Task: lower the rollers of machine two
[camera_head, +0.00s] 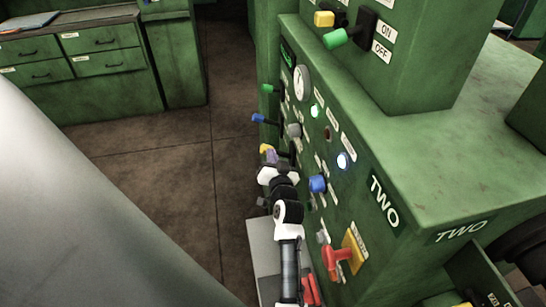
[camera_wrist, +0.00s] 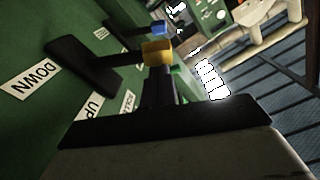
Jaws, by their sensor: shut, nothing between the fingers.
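The green machine two (camera_head: 385,213) stands at the right in the head view, marked TWO. In the wrist view a lever with a yellow knob (camera_wrist: 157,52) sticks out from a black plate (camera_wrist: 82,66) on its panel. A DOWN label (camera_wrist: 30,78) and an UP label (camera_wrist: 94,107) are beside the plate. The yellow knob also shows small in the head view (camera_head: 264,148). My gripper (camera_wrist: 160,76) is shut and empty, its tips right at the yellow knob; I cannot tell whether they touch. In the head view my gripper (camera_head: 270,164) partly hides the panel there.
A blue-knobbed lever (camera_wrist: 157,28) is just beyond the yellow one. The panel also has a green-knobbed lever (camera_head: 268,88), a blue dial (camera_head: 318,184) and a red handle (camera_head: 335,255) close to my arm. Green drawers (camera_head: 100,40) stand at the back left, with open floor (camera_head: 165,165) between.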

